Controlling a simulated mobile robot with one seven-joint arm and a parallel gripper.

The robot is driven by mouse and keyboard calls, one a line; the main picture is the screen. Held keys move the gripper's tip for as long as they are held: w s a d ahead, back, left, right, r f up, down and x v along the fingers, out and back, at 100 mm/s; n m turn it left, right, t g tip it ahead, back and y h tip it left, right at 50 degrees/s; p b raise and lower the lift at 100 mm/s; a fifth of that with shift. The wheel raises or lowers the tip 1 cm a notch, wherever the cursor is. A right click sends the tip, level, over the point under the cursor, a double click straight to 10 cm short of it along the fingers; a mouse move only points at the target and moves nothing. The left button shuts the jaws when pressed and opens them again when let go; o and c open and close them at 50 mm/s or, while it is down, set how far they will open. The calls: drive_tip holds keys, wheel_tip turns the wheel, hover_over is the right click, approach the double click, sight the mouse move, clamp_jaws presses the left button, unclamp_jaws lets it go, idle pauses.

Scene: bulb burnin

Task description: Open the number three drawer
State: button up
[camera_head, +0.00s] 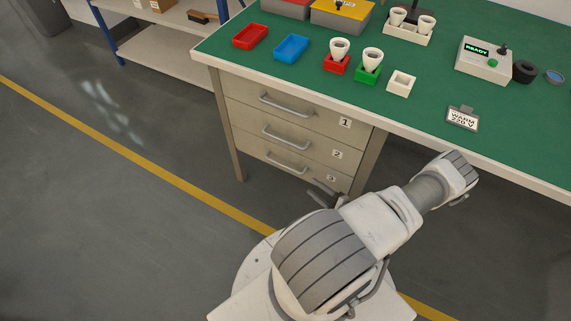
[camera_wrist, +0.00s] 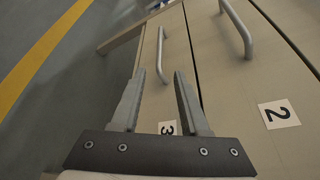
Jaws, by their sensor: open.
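The number three drawer is the lowest in the drawer unit under the bench, and its front (camera_head: 262,151) looks closed in the head view. Its grey bar handle (camera_head: 286,163) is to the left of its "3" label. In the wrist view the handle (camera_wrist: 161,55) runs up the picture, just beyond and between my fingertips. My gripper (camera_wrist: 159,73) is open and empty. Whether the fingers straddle the handle or stop short of it I cannot tell. In the head view my gripper (camera_head: 325,194) is low at the unit's front, partly hidden by my arm.
Drawer two's handle (camera_wrist: 238,30) is to the right in the wrist view. Drawer one (camera_head: 290,106) is above, also closed. The green bench top (camera_head: 440,75) holds trays, bulb holders and a "READY" box (camera_head: 485,60). The floor (camera_head: 130,190) left of the unit is clear.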

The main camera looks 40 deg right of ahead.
sight(287, 168)
drive_tip(key=b+x, duration=0.3)
drive_tip(key=x, duration=1.2)
drive_tip(key=shift+f+b, duration=0.15)
drive_tip(key=shift+b, duration=0.15)
drive_tip(key=shift+x, duration=0.75)
drive_tip(key=shift+a, duration=0.1)
drive_tip(key=shift+c, duration=0.2)
clamp_jaws()
